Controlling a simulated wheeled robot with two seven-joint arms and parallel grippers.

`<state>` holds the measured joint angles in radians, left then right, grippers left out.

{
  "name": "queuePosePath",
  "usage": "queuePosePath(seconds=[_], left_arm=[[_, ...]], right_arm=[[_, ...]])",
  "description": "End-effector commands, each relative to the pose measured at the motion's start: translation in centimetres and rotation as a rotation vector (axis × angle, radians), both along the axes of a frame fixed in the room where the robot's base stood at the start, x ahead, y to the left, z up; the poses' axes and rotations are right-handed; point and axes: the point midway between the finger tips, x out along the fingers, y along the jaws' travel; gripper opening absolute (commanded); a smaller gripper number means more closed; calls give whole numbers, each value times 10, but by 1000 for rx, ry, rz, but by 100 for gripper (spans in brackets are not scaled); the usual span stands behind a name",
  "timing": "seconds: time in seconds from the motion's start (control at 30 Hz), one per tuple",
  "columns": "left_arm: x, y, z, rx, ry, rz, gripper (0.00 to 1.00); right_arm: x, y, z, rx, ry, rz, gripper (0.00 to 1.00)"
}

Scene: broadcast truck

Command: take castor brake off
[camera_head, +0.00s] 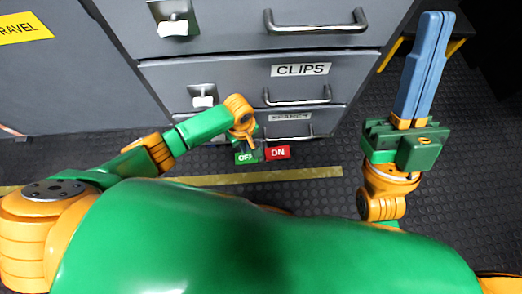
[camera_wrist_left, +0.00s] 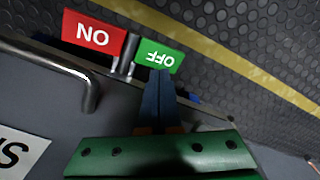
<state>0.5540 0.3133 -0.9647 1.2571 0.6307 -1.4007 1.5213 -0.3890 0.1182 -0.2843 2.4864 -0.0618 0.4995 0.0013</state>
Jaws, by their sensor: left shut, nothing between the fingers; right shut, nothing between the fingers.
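The castor brake shows as a green OFF pedal (camera_head: 243,158) and a red ON pedal (camera_head: 277,153) low at the foot of the grey drawer cabinet (camera_head: 235,78). In the left wrist view the green OFF pedal (camera_wrist_left: 160,56) lies just beyond my left fingertips, and the red ON pedal (camera_wrist_left: 94,37) is to its left. My left gripper (camera_head: 251,146) is shut and empty, pointing down at the OFF pedal; its blue fingers (camera_wrist_left: 160,76) overlap the pedal's lower edge in view, and contact cannot be told. My right gripper (camera_head: 437,16) is shut and empty, raised at the right.
Metal drawer handles (camera_head: 297,95) stick out above the pedals, beside a CLIPS label (camera_head: 302,70). A yellow floor stripe (camera_head: 290,174) runs in front of the cabinet. Dark studded floor (camera_head: 470,160) is open at the right.

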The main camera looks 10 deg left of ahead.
Motion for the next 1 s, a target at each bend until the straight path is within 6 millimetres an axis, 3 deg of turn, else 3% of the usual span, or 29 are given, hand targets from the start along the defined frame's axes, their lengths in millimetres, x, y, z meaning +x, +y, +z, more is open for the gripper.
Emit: queuePosePath(seconds=[0.5,1.0], left_arm=[[0,0,9,-1,1,0,0],[0,0,17,-1,1,0,0]], right_arm=[[47,4,-36,-77,310,-31,0],[78,4,-85,-149,610,-57,0]])
